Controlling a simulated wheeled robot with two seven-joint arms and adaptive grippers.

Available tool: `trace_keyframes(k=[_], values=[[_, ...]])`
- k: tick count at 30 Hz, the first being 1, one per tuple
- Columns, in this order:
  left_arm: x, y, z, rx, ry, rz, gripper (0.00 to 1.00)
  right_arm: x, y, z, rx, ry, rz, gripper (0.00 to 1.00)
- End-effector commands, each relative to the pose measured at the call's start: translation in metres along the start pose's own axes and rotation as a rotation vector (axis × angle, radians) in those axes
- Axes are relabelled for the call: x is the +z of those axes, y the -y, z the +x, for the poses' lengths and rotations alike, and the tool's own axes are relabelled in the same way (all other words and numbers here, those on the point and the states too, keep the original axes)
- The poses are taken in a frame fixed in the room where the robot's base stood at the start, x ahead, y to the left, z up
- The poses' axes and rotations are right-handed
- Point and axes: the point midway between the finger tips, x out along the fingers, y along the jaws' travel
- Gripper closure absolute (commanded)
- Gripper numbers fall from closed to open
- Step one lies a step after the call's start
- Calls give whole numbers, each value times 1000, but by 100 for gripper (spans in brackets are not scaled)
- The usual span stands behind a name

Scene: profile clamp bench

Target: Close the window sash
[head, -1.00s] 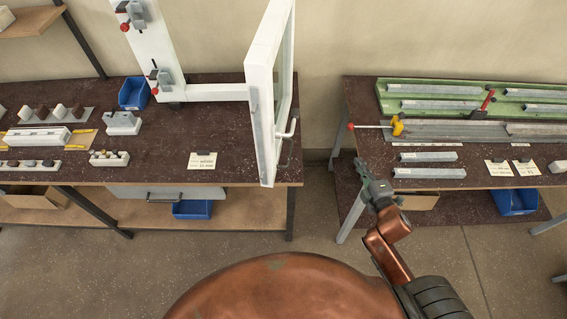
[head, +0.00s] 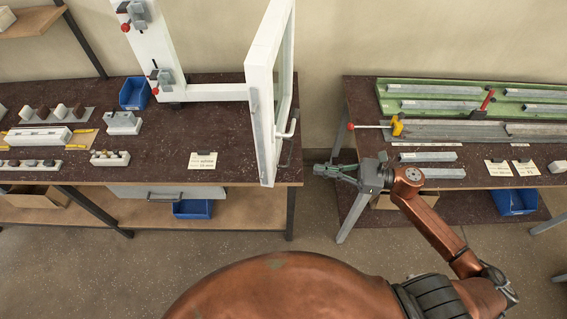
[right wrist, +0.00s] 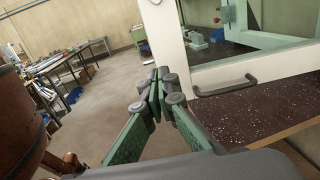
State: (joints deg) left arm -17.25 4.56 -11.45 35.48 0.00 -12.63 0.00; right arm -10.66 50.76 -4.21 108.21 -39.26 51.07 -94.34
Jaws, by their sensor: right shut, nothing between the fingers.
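The white window sash (head: 263,120) stands swung open at the right end of the left bench, edge-on in the head view. Its white fixed frame (head: 205,92) stands behind it to the left. A handle (head: 291,126) sticks out on the sash's right side; in the right wrist view the dark grey handle (right wrist: 225,87) lies right of the fingers. My right gripper (head: 318,170) is shut and empty, to the right of the sash's lower part and apart from it in the head view. In the wrist view its fingertips (right wrist: 158,75) overlap the sash's white edge (right wrist: 168,40). My left gripper is not in view.
The left bench (head: 235,140) holds clamp blocks, a paper label (head: 203,160) and a blue bin (head: 134,93). The right bench (head: 360,95) carries metal profiles and a yellow-handled clamp (head: 397,126). A gap of open floor separates the benches.

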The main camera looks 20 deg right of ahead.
Motion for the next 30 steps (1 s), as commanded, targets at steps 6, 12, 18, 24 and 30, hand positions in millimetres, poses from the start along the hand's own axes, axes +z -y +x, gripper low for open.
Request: trace_keyframes(k=[6,12,18,24,30], values=[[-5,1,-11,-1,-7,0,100,4,0,46,2,5,0,100],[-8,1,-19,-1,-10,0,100,5,0,85,1,4,1,100],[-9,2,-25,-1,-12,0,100,3,0,110,-1,3,2,100],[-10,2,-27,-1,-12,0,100,1,0,118,-2,2,3,100],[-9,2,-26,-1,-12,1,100,1,0,118,-2,2,3,100]])
